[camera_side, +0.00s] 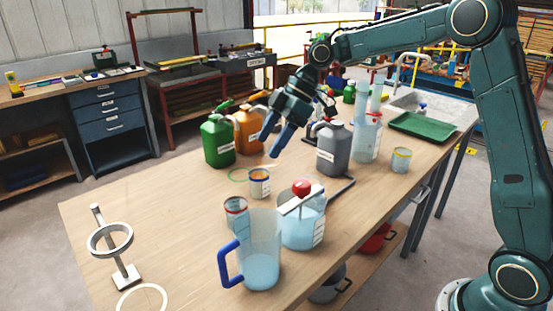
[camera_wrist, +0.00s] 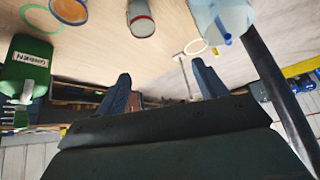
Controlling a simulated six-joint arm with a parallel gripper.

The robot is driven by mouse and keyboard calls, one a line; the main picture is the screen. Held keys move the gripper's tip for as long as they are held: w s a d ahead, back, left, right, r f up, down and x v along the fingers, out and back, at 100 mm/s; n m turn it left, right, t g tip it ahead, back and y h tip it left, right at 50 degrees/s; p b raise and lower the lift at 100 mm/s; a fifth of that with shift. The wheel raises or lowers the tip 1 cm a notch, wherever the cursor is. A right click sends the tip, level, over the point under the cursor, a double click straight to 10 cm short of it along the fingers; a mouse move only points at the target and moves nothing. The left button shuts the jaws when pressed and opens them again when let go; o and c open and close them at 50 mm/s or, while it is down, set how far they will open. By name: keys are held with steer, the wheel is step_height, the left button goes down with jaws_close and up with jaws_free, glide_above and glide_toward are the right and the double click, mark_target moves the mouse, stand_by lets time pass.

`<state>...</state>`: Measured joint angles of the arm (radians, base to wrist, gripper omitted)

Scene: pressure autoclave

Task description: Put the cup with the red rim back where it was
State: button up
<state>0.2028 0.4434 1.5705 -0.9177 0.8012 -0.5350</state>
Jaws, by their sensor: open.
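The cup with the red rim (camera_side: 236,213) stands upright on the wooden table, left of the clear pitcher's rim. In the wrist view the red-rimmed cup (camera_wrist: 141,22) is at the top centre, beyond my fingers and apart from them. A cup with an orange and blue rim (camera_side: 259,183) stands just behind it. A green ring (camera_side: 237,175) and a white ring (camera_side: 143,298) are marked on the table, both empty. My gripper (camera_side: 270,146) is open and empty, above the table near the orange jug. Its two blue fingers show in the wrist view (camera_wrist: 162,82).
A clear pitcher with blue handle (camera_side: 258,262) and a vessel with a red knob (camera_side: 302,222) stand close by the red-rimmed cup. Green (camera_side: 217,143), orange (camera_side: 247,130) and grey (camera_side: 333,150) jugs stand behind. A ring stand (camera_side: 122,272) is front left.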

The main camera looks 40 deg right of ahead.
steer(key=s+r+m+t+h, duration=0.1)
steer(key=s+r+m+h, duration=0.1)
steer(key=s+r+m, duration=0.45)
steer(key=s+d+f+m+t+h, duration=0.1)
steer(key=s+d+m+h, duration=0.1)
steer(key=s, duration=1)
steer(key=s+d+f+m+t+h, duration=0.1)
steer(key=s+d+m, duration=0.3)
steer(key=s, duration=0.9)
steer(key=shift+f+h, duration=0.7)
steer(key=shift+f, duration=0.1)
